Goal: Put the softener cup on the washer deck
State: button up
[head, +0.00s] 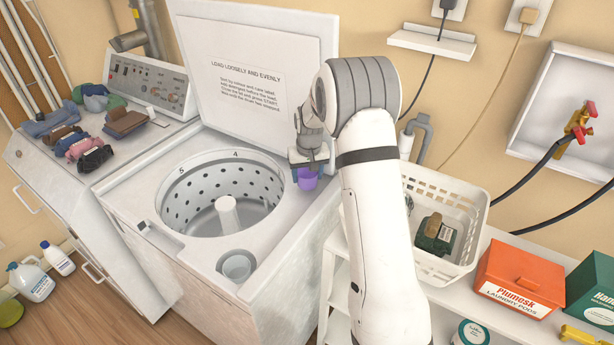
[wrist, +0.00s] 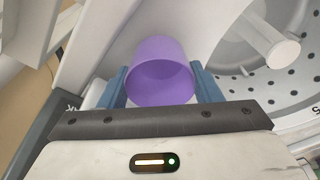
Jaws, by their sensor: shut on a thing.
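The softener cup is a small purple cup (head: 307,180) at the right rear of the open washer, over the deck's right side. It also shows in the wrist view (wrist: 160,72), between two blue fingers. My gripper (head: 308,172) is shut on the cup and points down. In the wrist view my gripper (wrist: 160,85) has a finger on each side of it. The washer deck (head: 292,215) is the white top around the round drum opening. I cannot tell whether the cup's base touches the deck.
The raised lid (head: 250,75) stands behind the drum (head: 222,195), an open hole left of the cup. A grey dispenser cup (head: 237,266) sits at the deck's front corner. A white basket (head: 440,262) and an orange pods box (head: 525,278) stand on the shelf at right.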

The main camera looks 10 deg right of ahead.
jog(key=shift+f, duration=0.8)
jog(key=shift+w+f+p, duration=0.15)
jog(key=shift+w+p, duration=0.05)
jog(key=shift+p, duration=0.25)
jog(key=shift+d+f, duration=0.1)
jog(key=shift+f, duration=0.05)
jog(key=shift+f, duration=0.1)
jog(key=o, duration=1)
